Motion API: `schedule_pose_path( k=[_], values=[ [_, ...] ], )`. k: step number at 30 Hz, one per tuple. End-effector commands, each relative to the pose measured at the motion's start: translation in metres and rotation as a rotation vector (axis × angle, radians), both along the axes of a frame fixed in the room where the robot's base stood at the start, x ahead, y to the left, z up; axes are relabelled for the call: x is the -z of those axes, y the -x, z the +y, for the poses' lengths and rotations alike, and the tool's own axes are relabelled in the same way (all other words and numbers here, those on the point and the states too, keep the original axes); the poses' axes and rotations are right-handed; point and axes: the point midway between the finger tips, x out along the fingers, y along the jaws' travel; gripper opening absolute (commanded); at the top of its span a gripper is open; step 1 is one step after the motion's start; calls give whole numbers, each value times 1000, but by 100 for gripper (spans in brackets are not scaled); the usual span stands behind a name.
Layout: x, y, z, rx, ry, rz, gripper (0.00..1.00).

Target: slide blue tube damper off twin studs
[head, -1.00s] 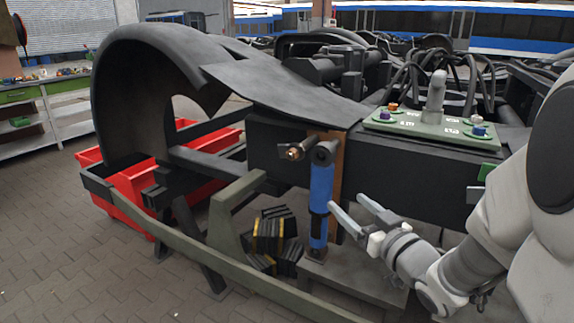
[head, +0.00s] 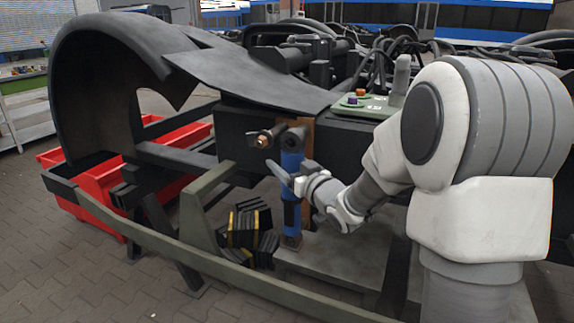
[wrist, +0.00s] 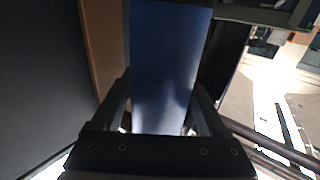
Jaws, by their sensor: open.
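The blue tube damper (head: 291,188) stands almost upright against the side of the bogie frame, with a black upper eye (head: 294,137) and a dark lower end (head: 291,241). A brass-tipped stud (head: 264,141) sticks out left of the upper eye. The studs behind the damper's ends are hidden. My gripper (head: 281,170) is at the upper half of the tube, one finger crossing in front of it. In the wrist view the blue tube (wrist: 163,70) lies between my two open fingers; I cannot tell whether either touches it.
A brown plate (wrist: 95,45) lies close behind the damper. A green tray (head: 375,107) with coloured pieces sits on the frame above. An olive rail (head: 190,243) runs low in front. Black blocks (head: 243,228) lie left of the damper; a red crate (head: 95,180) is further left.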

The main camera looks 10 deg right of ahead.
Motion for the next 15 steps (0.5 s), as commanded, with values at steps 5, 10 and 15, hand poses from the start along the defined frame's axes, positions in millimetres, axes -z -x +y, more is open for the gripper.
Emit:
schedule_pose_path(
  k=[5, 10, 15],
  values=[
    [0, -1, 0, 0, 0, 0, 77],
    [0, -1, 0, 0, 0, 0, 62],
    [0, -1, 0, 0, 0, -1, 32]
  ],
)
